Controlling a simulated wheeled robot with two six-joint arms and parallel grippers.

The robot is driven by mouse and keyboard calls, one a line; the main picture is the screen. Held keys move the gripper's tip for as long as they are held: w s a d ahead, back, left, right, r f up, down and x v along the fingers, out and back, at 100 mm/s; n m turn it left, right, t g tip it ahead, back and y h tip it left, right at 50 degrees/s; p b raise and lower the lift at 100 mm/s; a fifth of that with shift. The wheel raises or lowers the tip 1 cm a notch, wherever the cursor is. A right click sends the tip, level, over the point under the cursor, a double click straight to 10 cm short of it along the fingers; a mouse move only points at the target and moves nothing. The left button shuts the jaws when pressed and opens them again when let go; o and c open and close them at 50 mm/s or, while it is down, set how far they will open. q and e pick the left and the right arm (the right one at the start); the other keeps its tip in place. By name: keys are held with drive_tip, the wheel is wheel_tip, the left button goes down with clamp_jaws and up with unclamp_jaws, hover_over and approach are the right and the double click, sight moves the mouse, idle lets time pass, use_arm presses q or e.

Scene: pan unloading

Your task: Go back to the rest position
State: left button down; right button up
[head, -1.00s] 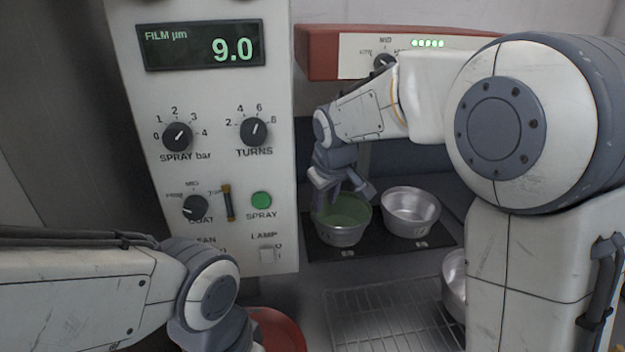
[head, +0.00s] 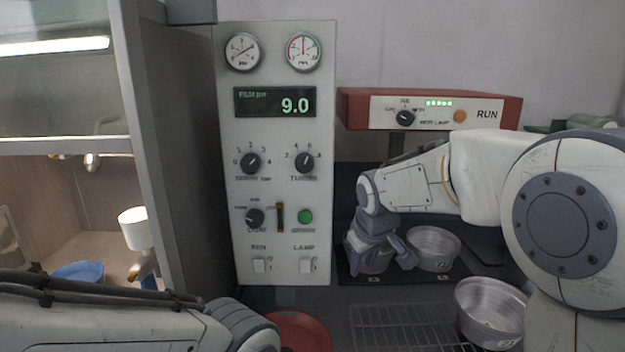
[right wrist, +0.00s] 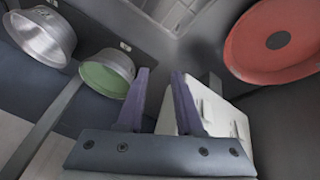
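My right gripper (head: 380,255) hangs in front of the left pan (head: 372,265) on the dark plate (head: 452,272) and hides much of it. In the right wrist view my right gripper (right wrist: 160,85) is open with nothing between its fingers. The green-lined pan (right wrist: 107,73) lies just left of the fingers there, apparently apart from them. A bare metal pan (head: 435,250) stands to its right on the plate; it also shows in the wrist view (right wrist: 40,35). My left arm enters at the lower left; its gripper is out of view.
A third metal pan (head: 488,315) stands at the front right by a wire rack (head: 395,328). A red dish (head: 300,332) lies in front of the control panel (head: 275,190). A red-topped lamp unit (head: 360,108) overhangs the plate.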

drive_tip(key=s+a+f+g, duration=0.1)
drive_tip(key=s+a, duration=0.1)
drive_tip(key=s, duration=0.8)
drive_tip(key=s+a+f+n+g, duration=0.1)
drive_tip(key=s+a+f+g, duration=0.1)
drive_tip(key=s, duration=0.9)
drive_tip(key=s+a+f+g+y+p, duration=0.1)
drive_tip(key=s+a+f+g, duration=0.1)
drive_tip(key=s, duration=0.9)
drive_tip(key=shift+f, duration=0.25)
